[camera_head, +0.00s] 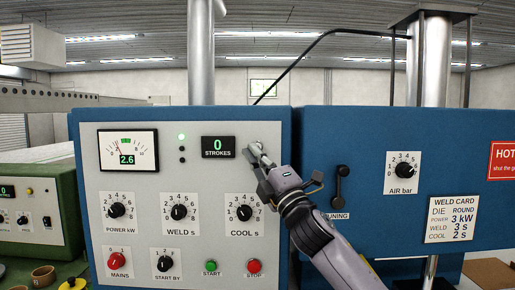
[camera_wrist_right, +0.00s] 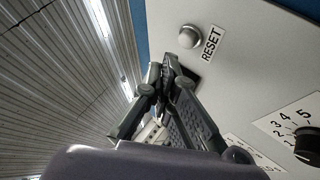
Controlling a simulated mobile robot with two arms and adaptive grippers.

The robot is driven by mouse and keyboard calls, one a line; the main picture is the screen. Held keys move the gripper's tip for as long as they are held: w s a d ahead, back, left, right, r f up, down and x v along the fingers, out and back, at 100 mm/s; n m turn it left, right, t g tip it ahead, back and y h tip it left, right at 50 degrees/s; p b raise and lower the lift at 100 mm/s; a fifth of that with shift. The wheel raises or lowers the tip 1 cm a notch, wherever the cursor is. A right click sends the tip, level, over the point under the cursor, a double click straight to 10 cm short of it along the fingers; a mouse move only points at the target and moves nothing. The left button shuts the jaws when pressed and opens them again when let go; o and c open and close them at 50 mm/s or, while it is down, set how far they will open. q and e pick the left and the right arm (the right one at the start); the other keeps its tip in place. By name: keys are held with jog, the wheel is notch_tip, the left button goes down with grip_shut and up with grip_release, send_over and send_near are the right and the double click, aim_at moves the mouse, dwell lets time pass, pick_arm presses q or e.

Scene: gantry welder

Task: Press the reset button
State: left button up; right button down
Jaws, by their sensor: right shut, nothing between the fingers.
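The reset button (camera_wrist_right: 189,36) is a round grey-silver button on the light panel in the right wrist view, with a RESET label (camera_wrist_right: 212,43) beside it. In the head view I cannot make it out; my right gripper covers that part of the panel, right of the STROKES display (camera_head: 218,147). My right gripper (camera_head: 257,152) is shut and empty, its fingertips close to the panel. In the wrist view the fingertips (camera_wrist_right: 170,63) appear just below the button; I see no clear contact. My left gripper is not in view.
The grey control panel (camera_head: 140,192) carries a power gauge (camera_head: 128,149), several dials, and a red STOP button (camera_head: 254,266). A lever (camera_head: 339,185) sticks out of the blue cabinet (camera_head: 350,135) right of my gripper. A weld card (camera_head: 451,219) is further right.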

jog(key=s, duration=0.4)
jog(key=shift+s, duration=0.15)
dwell(0.5)
